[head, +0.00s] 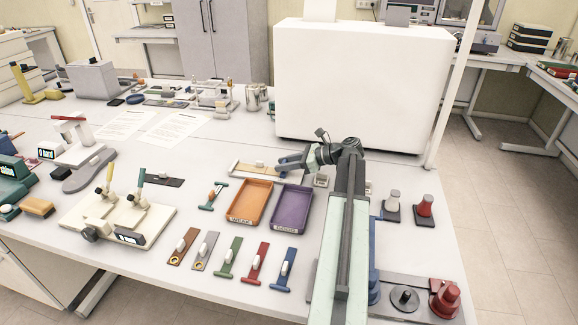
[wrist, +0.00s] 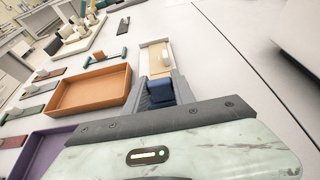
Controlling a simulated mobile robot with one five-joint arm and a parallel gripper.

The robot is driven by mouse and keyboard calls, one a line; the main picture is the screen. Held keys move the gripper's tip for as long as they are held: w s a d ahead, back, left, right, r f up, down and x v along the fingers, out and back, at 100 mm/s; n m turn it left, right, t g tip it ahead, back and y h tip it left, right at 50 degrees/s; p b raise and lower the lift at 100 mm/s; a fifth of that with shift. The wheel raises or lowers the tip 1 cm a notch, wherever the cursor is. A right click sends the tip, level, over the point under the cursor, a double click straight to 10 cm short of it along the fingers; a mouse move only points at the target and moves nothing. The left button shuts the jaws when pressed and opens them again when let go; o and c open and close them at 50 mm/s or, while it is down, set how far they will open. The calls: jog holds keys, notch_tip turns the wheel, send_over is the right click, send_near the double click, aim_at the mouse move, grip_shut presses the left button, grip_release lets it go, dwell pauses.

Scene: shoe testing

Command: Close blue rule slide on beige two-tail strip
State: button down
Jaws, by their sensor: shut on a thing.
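My gripper (head: 284,162) reaches left from the arm, low over the far side of the table behind the trays. In the wrist view its two grey-blue fingers (wrist: 161,91) are shut on the blue slide (wrist: 160,92). The slide sits at the near end of a pale rule board (wrist: 146,46); the board also shows in the head view (head: 237,172). The beige strip (wrist: 157,53) lies on this board, just beyond the slide, with a white rounded piece on it. The strip's tails cannot be made out.
An orange tray (head: 233,213) and a purple tray (head: 275,223) stand in front of the board. Several coloured strips lie nearer the front edge. A large white box (head: 360,85) stands behind the arm. A dark green-handled tool (head: 210,198) lies left of the orange tray.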

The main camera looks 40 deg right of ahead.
jog(key=c, duration=1)
grip_release()
jog(key=shift+a+f, duration=0.1)
jog(key=shift+a, duration=0.05)
jog(key=shift+c, duration=0.2)
jog(key=shift+s+d+r, duration=0.25)
jog(key=p+v, duration=0.3)
jog(key=v, duration=0.4)
jog(key=shift+s, duration=0.1)
